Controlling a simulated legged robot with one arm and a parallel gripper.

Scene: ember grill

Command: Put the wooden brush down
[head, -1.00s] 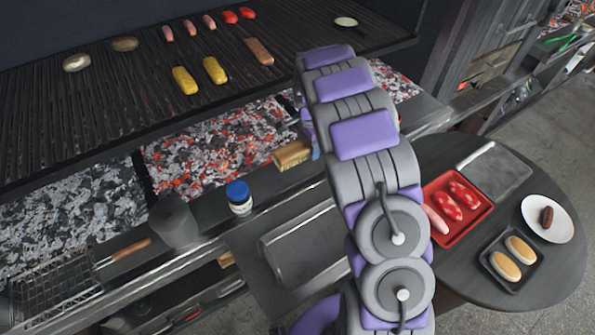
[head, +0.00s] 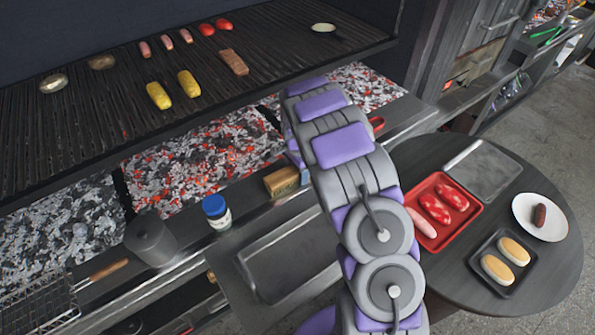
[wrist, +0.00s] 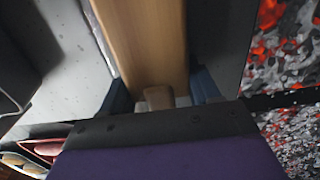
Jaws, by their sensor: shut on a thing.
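The wooden brush (head: 282,181) is at the metal ledge in front of the glowing coals, right of the blue-capped jar. Its right end is hidden behind my arm in the head view. I cannot tell whether it touches the ledge. In the wrist view its pale wooden body (wrist: 150,45) runs up the picture between the two dark blue fingers. My gripper (wrist: 160,90) is shut on it. The fingers are mostly hidden by my arm in the head view.
The jar (head: 216,212) and a dark grey pot (head: 150,238) stand left along the ledge (head: 245,200). Coals (head: 205,150) glow behind it, under the grill (head: 90,95) with food. A round table (head: 555,265) at right holds a red tray (head: 462,228) and a white plate (head: 526,226).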

